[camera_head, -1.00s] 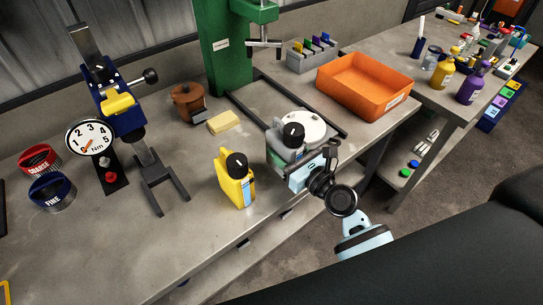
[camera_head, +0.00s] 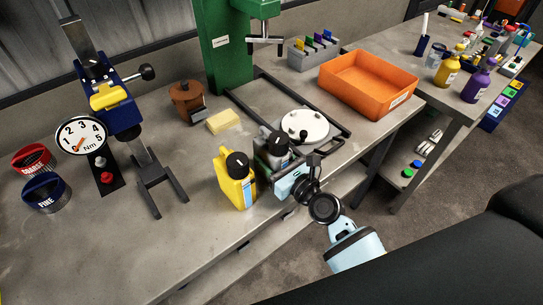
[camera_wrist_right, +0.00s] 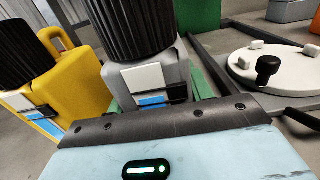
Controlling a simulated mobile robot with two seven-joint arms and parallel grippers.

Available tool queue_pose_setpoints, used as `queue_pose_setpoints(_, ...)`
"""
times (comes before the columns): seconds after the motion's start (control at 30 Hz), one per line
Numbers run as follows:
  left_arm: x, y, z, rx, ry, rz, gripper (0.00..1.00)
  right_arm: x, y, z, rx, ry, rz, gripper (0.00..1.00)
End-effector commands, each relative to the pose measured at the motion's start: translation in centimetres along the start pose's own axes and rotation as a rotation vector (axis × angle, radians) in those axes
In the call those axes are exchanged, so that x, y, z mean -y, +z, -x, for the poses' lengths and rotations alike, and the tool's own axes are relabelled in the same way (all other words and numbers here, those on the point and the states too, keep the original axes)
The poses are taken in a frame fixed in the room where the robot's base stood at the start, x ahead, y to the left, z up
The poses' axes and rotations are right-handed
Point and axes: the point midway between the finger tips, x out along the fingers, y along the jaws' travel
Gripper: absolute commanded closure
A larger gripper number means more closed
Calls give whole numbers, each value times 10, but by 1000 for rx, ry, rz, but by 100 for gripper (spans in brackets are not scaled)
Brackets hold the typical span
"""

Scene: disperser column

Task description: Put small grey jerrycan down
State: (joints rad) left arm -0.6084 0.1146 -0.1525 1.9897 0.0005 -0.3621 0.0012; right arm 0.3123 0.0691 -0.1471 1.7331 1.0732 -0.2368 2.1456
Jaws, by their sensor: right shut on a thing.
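The small grey jerrycan (camera_head: 275,158), with a black cap, is upright in my right gripper (camera_head: 271,170). It is just right of the yellow jerrycan (camera_head: 235,185) on the bench, with little or no gap in the head view. In the right wrist view the grey jerrycan (camera_wrist_right: 177,75) fills the middle, its black cap toward the top, close beside the yellow jerrycan (camera_wrist_right: 87,80). My right gripper is shut on it. Its base is hidden, so I cannot tell whether it touches the bench. My left gripper is not in view.
The green disperser column (camera_head: 220,50) stands behind, with a dark base frame and a white round lid (camera_head: 304,126) at right. An orange tray (camera_head: 368,85), a yellow sponge (camera_head: 223,121) and a torque gauge stand (camera_head: 82,137) are also on the bench (camera_head: 120,245). Bare bench lies front left.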

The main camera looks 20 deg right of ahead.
Motion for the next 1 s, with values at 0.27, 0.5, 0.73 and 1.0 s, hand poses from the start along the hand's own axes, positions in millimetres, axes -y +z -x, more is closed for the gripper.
queue_pose_setpoints(0.27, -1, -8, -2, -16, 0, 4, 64, 0, -1, 0, 2, 0, 0, 44)
queue_pose_setpoints(0.5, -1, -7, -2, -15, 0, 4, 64, 0, 0, 0, 2, 0, 0, 27)
queue_pose_setpoints(0.73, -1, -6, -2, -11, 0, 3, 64, 0, 3, 0, 4, 0, 1, 27)
queue_pose_setpoints(1.0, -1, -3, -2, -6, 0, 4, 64, 0, 0, 36, -1, 0, 2, 27)
